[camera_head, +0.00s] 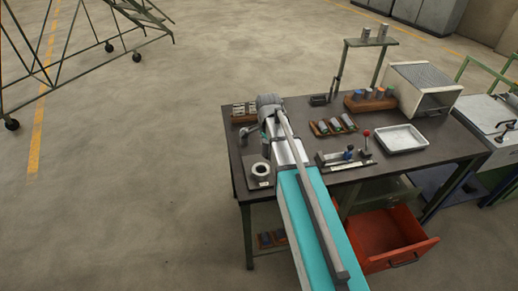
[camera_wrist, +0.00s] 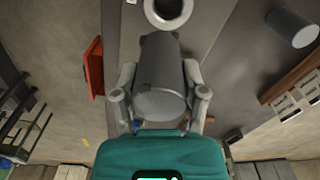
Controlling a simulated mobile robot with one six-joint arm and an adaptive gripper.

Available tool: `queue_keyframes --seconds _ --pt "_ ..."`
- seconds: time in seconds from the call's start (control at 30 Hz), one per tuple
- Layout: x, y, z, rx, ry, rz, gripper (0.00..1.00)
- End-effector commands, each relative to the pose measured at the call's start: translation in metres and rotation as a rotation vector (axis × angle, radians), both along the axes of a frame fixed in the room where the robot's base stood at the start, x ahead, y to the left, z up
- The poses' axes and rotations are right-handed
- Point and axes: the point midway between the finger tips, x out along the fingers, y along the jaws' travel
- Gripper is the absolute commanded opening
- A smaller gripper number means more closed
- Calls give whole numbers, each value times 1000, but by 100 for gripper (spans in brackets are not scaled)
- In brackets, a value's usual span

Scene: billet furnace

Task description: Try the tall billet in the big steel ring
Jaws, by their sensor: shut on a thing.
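My gripper (camera_wrist: 160,78) is shut on a grey cylindrical billet (camera_wrist: 160,62), with one finger on each side of it, in the wrist view. The billet's near end faces the camera. A pale steel ring (camera_head: 261,171) with a dark hole lies at the table's near left corner. Another grey cylinder (camera_wrist: 290,28) is at the upper right of the wrist view.
The dark table (camera_head: 330,185) also carries a wooden rack (camera_head: 243,119) at the back left, a tray of small pieces (camera_head: 333,127), a gauge with a red knob (camera_head: 345,158), a white tray (camera_head: 401,138) and a metal box (camera_head: 424,88). An orange drawer (camera_head: 400,240) stands open at the front.

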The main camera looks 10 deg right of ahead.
Motion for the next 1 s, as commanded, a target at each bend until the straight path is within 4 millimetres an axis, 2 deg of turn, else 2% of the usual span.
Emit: queue_keyframes --seconds 0.33,0.7,1.0 --pt "1 6 -3 -1 2 9 0" --pt "9 21 -27 -6 19 11 0" --pt "10 24 -27 -7 23 10 0"
